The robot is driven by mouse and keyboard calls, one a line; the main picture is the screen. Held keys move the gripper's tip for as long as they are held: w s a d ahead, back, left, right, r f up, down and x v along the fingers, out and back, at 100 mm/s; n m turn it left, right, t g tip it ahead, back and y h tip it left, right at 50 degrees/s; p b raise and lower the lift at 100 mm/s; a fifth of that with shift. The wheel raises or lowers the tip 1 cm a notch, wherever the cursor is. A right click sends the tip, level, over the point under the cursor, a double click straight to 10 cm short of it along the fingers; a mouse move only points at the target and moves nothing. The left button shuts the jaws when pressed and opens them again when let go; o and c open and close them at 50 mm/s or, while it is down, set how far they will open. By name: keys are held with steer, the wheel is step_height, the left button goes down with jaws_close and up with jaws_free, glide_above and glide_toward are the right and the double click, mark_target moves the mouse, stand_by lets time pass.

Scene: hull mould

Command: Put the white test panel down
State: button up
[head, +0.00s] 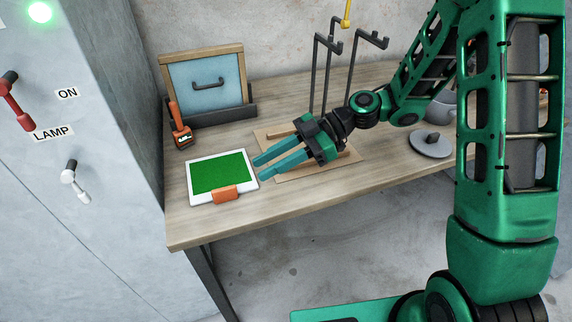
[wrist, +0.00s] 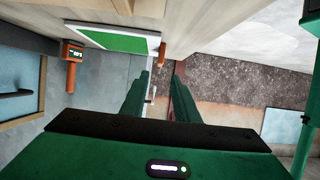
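The white test panel (head: 191,198) lies flat on the left front of the wooden table (head: 300,203). It has a green face and an orange grip (head: 226,194) on its front edge. My gripper (head: 261,168) is just right of the panel, its two teal fingers apart with nothing between them. In the wrist view, the panel (wrist: 151,43) with its orange grip (wrist: 162,54) shows beyond the fingertips (wrist: 161,78), apart from them. No part of the panel is hidden by the gripper in the head view.
An orange handheld meter (head: 181,132) stands behind the panel. A blue board in a wooden frame (head: 204,87) is at the back left. A wooden board (head: 330,166) lies under my gripper, with dark hooked stands (head: 328,75) behind. A grey lid (head: 431,146) lies to the right.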

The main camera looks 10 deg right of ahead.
steer(key=shift+d, duration=0.1)
steer(key=d+m+h, duration=0.1)
steer(key=d+m, duration=0.1)
steer(key=d, duration=0.1)
steer(key=d+f+m+t+h, duration=0.1)
steer(key=d+m+h, duration=0.1)
steer(key=d, duration=0.2)
steer(key=d+m+t+h, duration=0.1)
steer(key=d+m, duration=0.1)
steer(key=d, duration=0.1)
steer(key=shift+s+d+f+h, duration=0.35)
steer(key=shift+f+h, duration=0.05)
steer(key=s+d+r+m+t+h, duration=0.1)
steer(key=s+d+m+h, duration=0.2)
steer(key=d, duration=0.4)
steer(key=s+d+r+m+h, duration=0.1)
steer(key=s+d+m, duration=0.2)
steer(key=d+m, duration=0.35)
steer(key=s+d+r+m+t+h, duration=0.1)
steer(key=s+d+m+h, duration=0.1)
steer(key=s+d+m, duration=0.35)
steer(key=s+d+r+m+g+h, duration=0.1)
steer(key=s+d+r+m+h, duration=0.1)
steer(key=s+d+m, duration=0.4)
steer(key=s+d, duration=0.2)
steer(key=d, duration=0.1)
steer(key=shift+s+r, duration=0.3)
